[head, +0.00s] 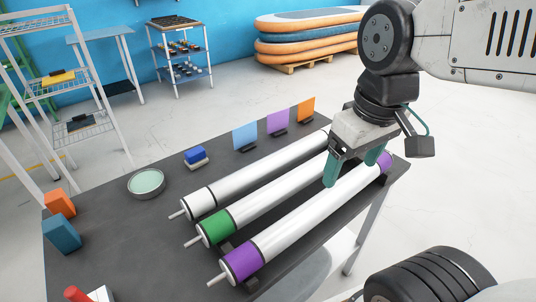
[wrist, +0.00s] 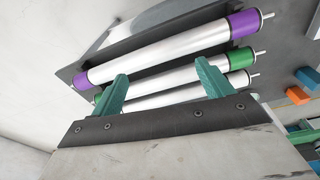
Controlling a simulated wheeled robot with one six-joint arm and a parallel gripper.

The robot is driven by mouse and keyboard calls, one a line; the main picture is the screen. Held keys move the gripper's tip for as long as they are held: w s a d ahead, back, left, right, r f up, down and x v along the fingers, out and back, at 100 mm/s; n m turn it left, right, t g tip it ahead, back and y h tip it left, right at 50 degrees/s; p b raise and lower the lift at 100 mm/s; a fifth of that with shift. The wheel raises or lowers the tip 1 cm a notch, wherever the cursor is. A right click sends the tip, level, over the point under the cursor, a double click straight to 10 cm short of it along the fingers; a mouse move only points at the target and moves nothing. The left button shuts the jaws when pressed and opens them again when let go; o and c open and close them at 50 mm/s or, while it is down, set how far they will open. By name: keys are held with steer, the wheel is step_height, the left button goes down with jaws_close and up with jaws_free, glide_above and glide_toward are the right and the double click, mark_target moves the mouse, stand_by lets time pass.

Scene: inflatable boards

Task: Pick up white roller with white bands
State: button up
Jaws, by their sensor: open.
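The white roller with white bands (head: 258,172) lies on the dark table, leftmost of three parallel rollers in the head view. In the wrist view its near end (wrist: 238,80) shows, the rest mostly hidden behind my fingers and gripper body. Beside it lie the green-banded roller (head: 268,200) and the purple-banded roller (head: 308,212). My gripper (head: 352,170) is open and empty, pointing down above the far part of the rollers, to the right of the white-banded one. Its teal fingers also show in the wrist view (wrist: 161,74); I cannot tell their exact height.
The dark table (head: 120,225) also bears a round dish (head: 147,183), a blue block (head: 196,157), orange and blue blocks at left, and three upright coloured cards (head: 278,121) behind the rollers. Shelves and stacked boards (head: 305,38) stand farther back.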

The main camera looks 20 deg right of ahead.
steer(key=w+a+f+n, duration=0.1)
steer(key=w+f+n, duration=0.2)
steer(key=w+n, duration=0.7)
steer(key=n, duration=1)
glide_above(275, 155)
steer(key=s, duration=0.2)
steer(key=shift+t+y, duration=0.3)
steer(key=f, duration=1)
steer(key=shift+w+d, duration=0.1)
steer(key=shift+d, duration=0.15)
steer(key=f, duration=0.2)
steer(key=w+f, duration=0.1)
steer(key=f, duration=0.4)
steer(key=shift+w+a+f, duration=0.1)
steer(key=shift+w+a, duration=0.2)
steer(key=shift+w, duration=0.05)
steer(key=c, duration=1.6)
steer(key=shift+r, duration=5.15)
